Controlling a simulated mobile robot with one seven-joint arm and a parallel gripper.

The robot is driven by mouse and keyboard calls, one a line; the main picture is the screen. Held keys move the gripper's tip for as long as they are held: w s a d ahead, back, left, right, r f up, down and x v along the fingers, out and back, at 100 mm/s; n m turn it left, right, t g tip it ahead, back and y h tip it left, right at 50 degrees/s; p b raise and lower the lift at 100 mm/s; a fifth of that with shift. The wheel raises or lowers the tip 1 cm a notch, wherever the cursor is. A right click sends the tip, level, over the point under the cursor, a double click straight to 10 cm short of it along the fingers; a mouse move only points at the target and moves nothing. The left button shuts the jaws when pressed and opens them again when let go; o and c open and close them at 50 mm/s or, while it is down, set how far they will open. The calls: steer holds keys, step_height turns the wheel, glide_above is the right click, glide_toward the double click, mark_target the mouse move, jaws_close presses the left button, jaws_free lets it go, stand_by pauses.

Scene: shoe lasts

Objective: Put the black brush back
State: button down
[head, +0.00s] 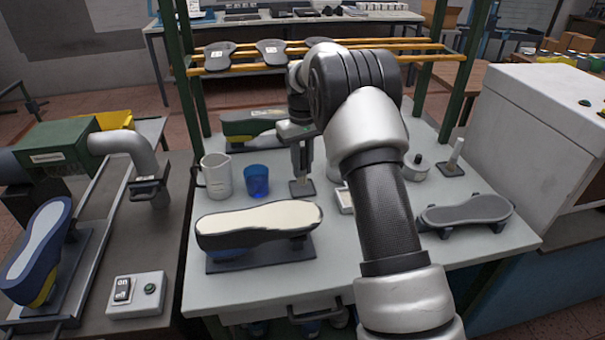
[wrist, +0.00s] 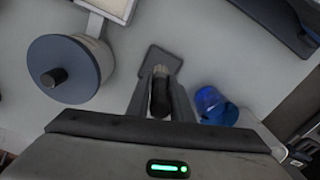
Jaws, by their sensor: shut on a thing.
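My gripper (head: 301,172) is above the far middle of the grey table, shut on the black brush (wrist: 160,97). The brush's black handle is between the fingers in the wrist view, with its pale bristles pointing down. In the head view the gripper mostly hides the brush, and only a pale tip shows below the fingers. A small dark square pad (head: 302,190) lies on the table right under the brush; it also shows in the wrist view (wrist: 168,53). I cannot tell whether the bristles touch the pad.
A blue cup (head: 257,182) and a white pitcher (head: 217,178) stand left of the pad. A shoe last with a pale sole (head: 260,222) lies in front. A grey last (head: 465,211), a round tin (head: 416,167) and a white upright piece on a dark pad (head: 455,157) are at right.

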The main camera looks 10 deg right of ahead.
steer(key=shift+f, duration=1.15)
steer(key=shift+f, duration=0.2)
steer(key=c, duration=1.6)
jaws_free()
steer(key=shift+o, duration=0.2)
